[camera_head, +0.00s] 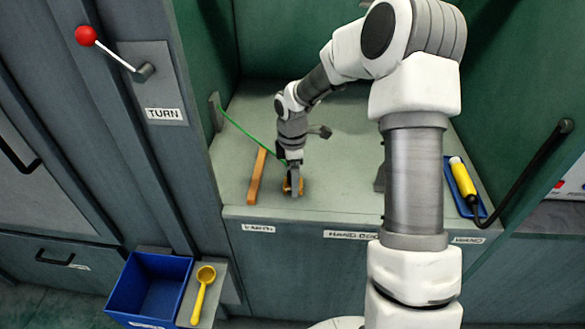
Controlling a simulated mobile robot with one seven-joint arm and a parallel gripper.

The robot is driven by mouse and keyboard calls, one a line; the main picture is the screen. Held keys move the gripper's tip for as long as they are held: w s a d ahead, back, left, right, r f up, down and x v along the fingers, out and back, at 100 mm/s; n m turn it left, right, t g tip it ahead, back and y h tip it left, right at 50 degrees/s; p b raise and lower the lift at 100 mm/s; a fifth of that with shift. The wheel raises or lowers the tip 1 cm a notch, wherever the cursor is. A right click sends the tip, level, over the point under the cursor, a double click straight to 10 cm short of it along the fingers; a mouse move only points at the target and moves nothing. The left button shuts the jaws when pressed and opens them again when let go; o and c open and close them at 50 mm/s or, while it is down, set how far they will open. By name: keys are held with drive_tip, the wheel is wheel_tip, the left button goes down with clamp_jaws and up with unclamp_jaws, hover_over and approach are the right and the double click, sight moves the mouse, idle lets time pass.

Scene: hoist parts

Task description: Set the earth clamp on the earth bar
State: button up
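A small orange piece with a green cable running to it, apparently the earth clamp (287,186), is at the front of the grey-green bench top. My gripper (294,188) points down at it, and its fingers cover part of it. The fingers show nearly edge-on, so I cannot tell whether they are shut on it. The green cable (241,128) runs from a grey upright plate at the bench's left side. A copper-orange bar (257,177), apparently the earth bar, lies just left of my gripper, apart from the orange piece.
A blue tray with a yellow handset (463,180) and black cable is at the bench's right. A red-knobbed lever (87,36) stands out at the upper left. A blue bin (190,271) and a yellow scoop (202,294) are at the lower left.

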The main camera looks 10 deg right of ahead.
drive_tip(key=shift+f, duration=0.25)
clamp_jaws()
drive_tip(key=shift+r+p, duration=2.15)
drive_tip(key=shift+r, duration=0.45)
